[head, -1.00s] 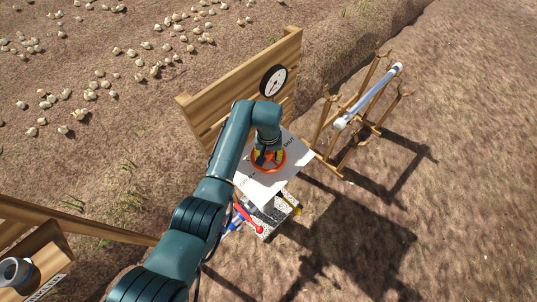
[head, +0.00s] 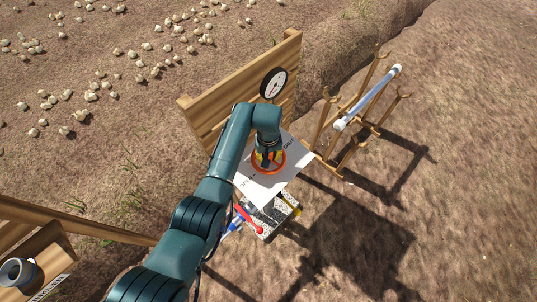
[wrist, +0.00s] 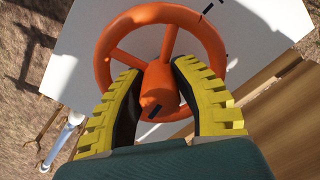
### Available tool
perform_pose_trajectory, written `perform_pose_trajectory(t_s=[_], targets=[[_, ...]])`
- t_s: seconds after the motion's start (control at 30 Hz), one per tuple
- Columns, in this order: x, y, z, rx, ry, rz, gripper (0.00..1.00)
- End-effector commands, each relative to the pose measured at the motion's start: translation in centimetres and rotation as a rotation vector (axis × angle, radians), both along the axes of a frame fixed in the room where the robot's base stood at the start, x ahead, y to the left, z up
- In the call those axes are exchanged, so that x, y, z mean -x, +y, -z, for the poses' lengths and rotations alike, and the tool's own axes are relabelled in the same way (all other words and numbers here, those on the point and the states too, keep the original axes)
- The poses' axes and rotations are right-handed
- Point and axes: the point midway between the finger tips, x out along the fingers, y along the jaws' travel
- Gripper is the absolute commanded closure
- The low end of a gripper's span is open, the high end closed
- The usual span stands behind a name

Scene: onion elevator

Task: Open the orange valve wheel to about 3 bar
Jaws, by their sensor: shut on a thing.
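The orange valve wheel (head: 283,166) lies on a white panel (head: 262,190) printed with SHUT and OPEN. In the wrist view the wheel (wrist: 214,40) shows its rim, spokes and a central hub (wrist: 158,88) with a dark mark. My gripper (head: 265,158) points down at the wheel; its yellow-ribbed fingers (wrist: 160,85) are shut on the hub, one on each side. A round white gauge with a black rim (head: 274,82) is fixed to the wooden board behind; its needle is too small to read exactly.
The wooden board (head: 215,115) stands just behind the panel. A wooden rack with a metal tube (head: 370,97) stands to the right. A red-handled tool (head: 248,219) and a yellow one (head: 288,204) are below the panel. A wooden piece with a grey ring (head: 17,271) is at lower left.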

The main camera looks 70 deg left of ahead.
Motion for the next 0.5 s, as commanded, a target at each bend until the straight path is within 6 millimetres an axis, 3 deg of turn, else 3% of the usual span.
perform_pose_trajectory(t_s=[0.5], targets=[[0.02,-0.03,-0.07,0.001,0.001,-0.418,1.0]])
